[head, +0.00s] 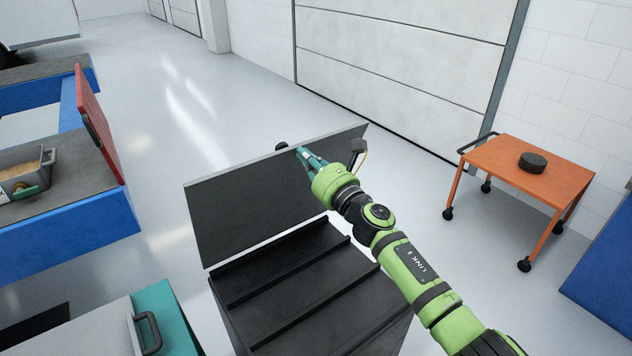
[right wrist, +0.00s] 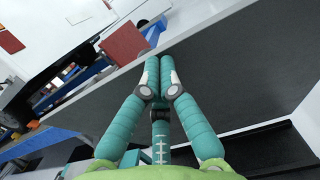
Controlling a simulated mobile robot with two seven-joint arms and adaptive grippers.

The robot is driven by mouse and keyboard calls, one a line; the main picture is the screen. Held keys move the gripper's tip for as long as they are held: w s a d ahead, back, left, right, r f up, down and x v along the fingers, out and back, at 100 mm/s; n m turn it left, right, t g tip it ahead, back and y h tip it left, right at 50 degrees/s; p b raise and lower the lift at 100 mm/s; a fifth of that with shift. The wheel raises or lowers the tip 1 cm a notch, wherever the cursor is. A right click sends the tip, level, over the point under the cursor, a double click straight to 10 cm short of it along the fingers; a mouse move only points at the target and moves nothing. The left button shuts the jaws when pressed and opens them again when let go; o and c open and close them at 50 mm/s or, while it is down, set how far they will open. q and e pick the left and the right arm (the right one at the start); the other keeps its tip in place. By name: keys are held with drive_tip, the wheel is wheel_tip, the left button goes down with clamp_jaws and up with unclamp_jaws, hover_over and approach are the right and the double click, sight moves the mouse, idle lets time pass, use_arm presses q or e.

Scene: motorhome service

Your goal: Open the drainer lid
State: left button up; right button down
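The drainer lid (head: 255,205) is a wide dark panel with a thin grey edge. In the head view it stands raised, steeply upright along the far side of the dark drainer box (head: 320,290), whose ridged top is exposed. My right gripper (head: 303,155) is at the lid's upper edge, right of its middle. In the right wrist view, the gripper's teal fingers (right wrist: 160,75) are closed together, with nothing visible between them. They overlap the lid (right wrist: 255,80) and its edge in that view; whether they touch it I cannot tell. My left gripper is not in view.
An orange wheeled cart (head: 510,165) with a black round object (head: 532,162) stands at the right. Blue-sided benches, a red panel (head: 95,125) and a grey tray (head: 25,172) are at the left. A teal case (head: 165,315) is at lower left. The floor behind the lid is clear.

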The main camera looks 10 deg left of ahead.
drive_tip(key=shift+g+h, duration=0.3)
drive_tip(key=w+a+r, duration=0.1)
drive_tip(key=w+a, duration=0.1)
drive_tip(key=shift+w+a+r+b, duration=0.25)
drive_tip(key=shift+a+r+b, duration=0.1)
drive_tip(key=shift+b, duration=0.05)
drive_tip(key=shift+r+x, duration=0.2)
drive_tip(key=shift+x, duration=0.8)
drive_tip(key=shift+w+a, duration=0.15)
